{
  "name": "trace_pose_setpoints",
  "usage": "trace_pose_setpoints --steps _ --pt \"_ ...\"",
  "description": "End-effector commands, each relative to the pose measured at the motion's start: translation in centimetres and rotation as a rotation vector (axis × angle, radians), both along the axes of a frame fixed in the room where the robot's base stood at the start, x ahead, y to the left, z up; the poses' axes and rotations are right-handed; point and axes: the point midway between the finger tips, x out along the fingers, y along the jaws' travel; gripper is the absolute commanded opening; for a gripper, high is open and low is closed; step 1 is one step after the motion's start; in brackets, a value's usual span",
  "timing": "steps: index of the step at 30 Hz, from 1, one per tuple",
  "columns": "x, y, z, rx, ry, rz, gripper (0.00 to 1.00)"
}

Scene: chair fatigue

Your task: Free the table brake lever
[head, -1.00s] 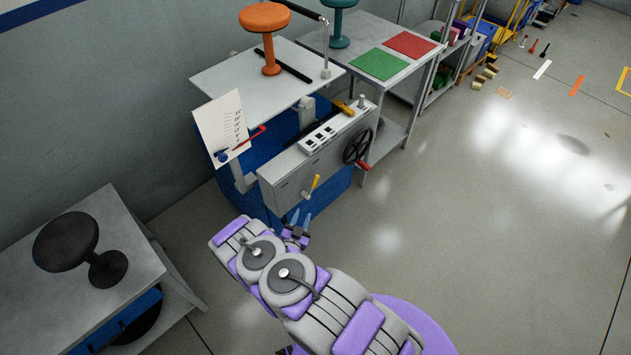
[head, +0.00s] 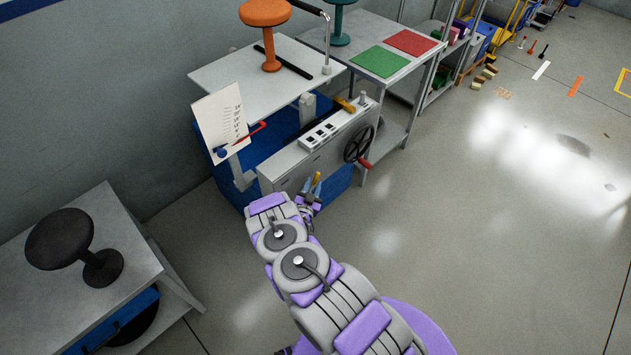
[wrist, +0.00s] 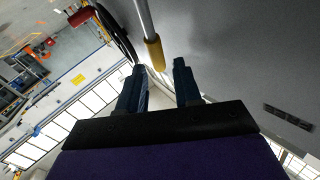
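A lever with a yellow grip (head: 316,177) is on the front panel of the grey machine body (head: 290,172); I take it for the brake lever. In the wrist view its metal rod and yellow grip (wrist: 154,53) reach down to the gap between my fingertips. My gripper (head: 312,188) is open at the lever's lower end, and its two dark blue fingers stand apart in the wrist view (wrist: 160,68). The grip's end appears between the tips; I cannot tell whether either finger touches it.
A black handwheel (head: 358,144) with a red knob is to the lever's right. Above is a white tabletop (head: 225,75) with an orange stool (head: 270,55). A paper sheet (head: 220,115) and red lever (head: 250,135) are at left. A grey cabinet (head: 60,280) with a dark stool stands lower left.

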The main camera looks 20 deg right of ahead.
Motion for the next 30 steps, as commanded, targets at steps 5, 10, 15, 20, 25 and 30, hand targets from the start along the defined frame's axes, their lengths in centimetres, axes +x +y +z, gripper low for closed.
trace_pose_setpoints --steps 5,10,15,20,25,30 --pt "1.7 -1.7 0.0 -0.002 -0.002 -0.004 0.34" --pt "2.5 -2.4 0.0 0.000 -0.001 -0.001 0.34" --pt "2.7 -2.4 0.0 -0.001 0.001 -0.001 0.34" --pt "2.6 -2.4 0.0 -0.001 0.000 -0.001 0.30" --pt "2.6 -2.4 0.0 -0.001 0.000 -0.001 0.14" --pt "2.6 -2.3 0.0 -0.001 0.000 0.000 0.00"
